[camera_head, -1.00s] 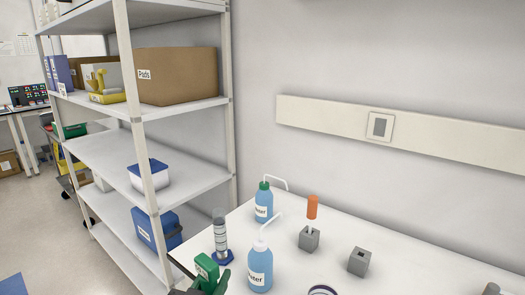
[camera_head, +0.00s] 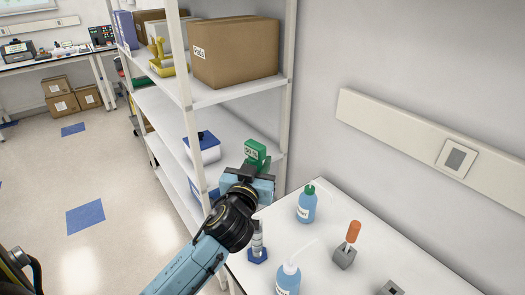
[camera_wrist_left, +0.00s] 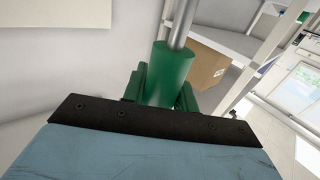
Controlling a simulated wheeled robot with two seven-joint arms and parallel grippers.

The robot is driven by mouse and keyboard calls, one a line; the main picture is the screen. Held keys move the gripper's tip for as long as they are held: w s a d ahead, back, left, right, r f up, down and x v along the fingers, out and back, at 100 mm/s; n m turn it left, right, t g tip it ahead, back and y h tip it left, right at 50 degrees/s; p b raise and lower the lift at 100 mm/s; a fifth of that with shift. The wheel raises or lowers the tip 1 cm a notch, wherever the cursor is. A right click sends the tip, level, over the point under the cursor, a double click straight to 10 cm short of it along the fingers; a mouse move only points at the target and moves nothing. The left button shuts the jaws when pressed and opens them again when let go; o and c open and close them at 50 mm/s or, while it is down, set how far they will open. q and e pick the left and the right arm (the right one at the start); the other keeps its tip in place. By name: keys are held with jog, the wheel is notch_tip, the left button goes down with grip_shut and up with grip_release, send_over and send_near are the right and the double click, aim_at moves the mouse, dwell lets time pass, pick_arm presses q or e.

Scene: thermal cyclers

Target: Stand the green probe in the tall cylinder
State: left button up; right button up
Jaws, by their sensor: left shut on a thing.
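My left gripper (camera_head: 257,170) is shut on the green probe (camera_head: 256,152), raised at the shelf side of the bench. The tall cylinder (camera_head: 258,241), clear with a blue base, stands upright on the bench below the gripper, partly hidden by my left arm. The probe is apart from the cylinder. My right gripper is out of view.
Two blue wash bottles, a green-capped one (camera_head: 307,207) and a white-capped one (camera_head: 288,280), stand right of the cylinder. A grey block (camera_head: 344,257) holds an orange-handled tool (camera_head: 353,231). The shelf rack (camera_head: 190,110) stands close behind the gripper.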

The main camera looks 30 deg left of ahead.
pick_arm(q)
jog(key=shift+s+f+b, duration=0.15)
jog(key=shift+f+b, duration=0.2)
jog(key=shift+f, duration=0.2)
notch_tip(320, 180, down, 10)
jog(key=b, duration=0.9)
jog(key=shift+f, duration=0.15)
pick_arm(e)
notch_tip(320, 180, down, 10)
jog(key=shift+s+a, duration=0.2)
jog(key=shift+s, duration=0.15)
pick_arm(q)
jog(key=o, duration=1.5)
jog(key=shift+c, duration=0.2)
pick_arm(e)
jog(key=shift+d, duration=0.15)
pick_arm(q)
jog(key=shift+f+b, duration=1.2)
jog(key=shift+f, duration=0.1)
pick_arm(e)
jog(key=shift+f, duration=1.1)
pick_arm(q)
jog(key=b+v, duration=0.2)
jog(key=v, duration=1.1)
jog(key=shift+s+b, duration=0.15)
jog(key=shift+b, duration=0.15)
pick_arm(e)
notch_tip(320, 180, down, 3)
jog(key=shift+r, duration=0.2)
